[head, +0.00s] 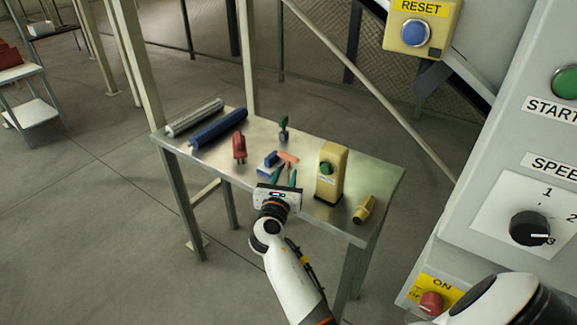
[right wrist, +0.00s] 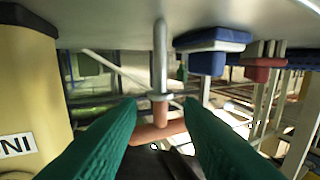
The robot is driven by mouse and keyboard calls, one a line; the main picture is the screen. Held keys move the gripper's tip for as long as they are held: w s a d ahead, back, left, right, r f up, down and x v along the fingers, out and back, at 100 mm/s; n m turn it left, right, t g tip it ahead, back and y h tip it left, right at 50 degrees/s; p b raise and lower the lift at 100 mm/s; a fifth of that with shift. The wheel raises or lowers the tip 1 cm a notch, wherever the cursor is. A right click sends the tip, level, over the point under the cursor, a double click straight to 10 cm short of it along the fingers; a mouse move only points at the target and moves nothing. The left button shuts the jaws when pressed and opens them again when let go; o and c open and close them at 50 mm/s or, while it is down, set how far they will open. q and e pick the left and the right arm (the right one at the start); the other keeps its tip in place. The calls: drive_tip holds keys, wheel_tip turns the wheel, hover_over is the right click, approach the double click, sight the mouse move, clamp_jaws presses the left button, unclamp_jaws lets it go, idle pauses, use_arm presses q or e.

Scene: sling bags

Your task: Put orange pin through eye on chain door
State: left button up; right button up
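The orange pin (head: 288,158) is on the metal table, between a blue block and a yellow box. In the right wrist view the orange pin (right wrist: 160,113) shows a T-shaped orange handle, a collar and a steel shaft. My right gripper (head: 285,174) is over the table's front part, close to the pin. Its green fingers (right wrist: 163,107) are spread, one on each side of the handle, with gaps visible beside it. Whether they touch the crossbar cannot be told. My left gripper is not in view. I cannot make out the chain door or its eye.
The table (head: 375,180) also holds a blue block (head: 271,159), a red object (head: 239,147), a yellow box (head: 330,175), a small yellow object (head: 364,209), and blue (head: 218,128) and grey (head: 194,117) rolls. A control panel (head: 480,190) stands close on the right.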

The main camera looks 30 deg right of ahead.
sight(288, 168)
drive_tip(key=x, duration=0.1)
drive_tip(key=b+x, duration=0.1)
drive_tip(key=x, duration=0.2)
drive_tip(key=shift+f+b, duration=0.25)
drive_tip(key=shift+b, duration=0.05)
drive_tip(key=shift+w+d+r, duration=0.1)
drive_tip(key=shift+w+d, duration=0.15)
drive_tip(key=shift+c, duration=0.3)
clamp_jaws()
drive_tip(key=shift+r, duration=0.1)
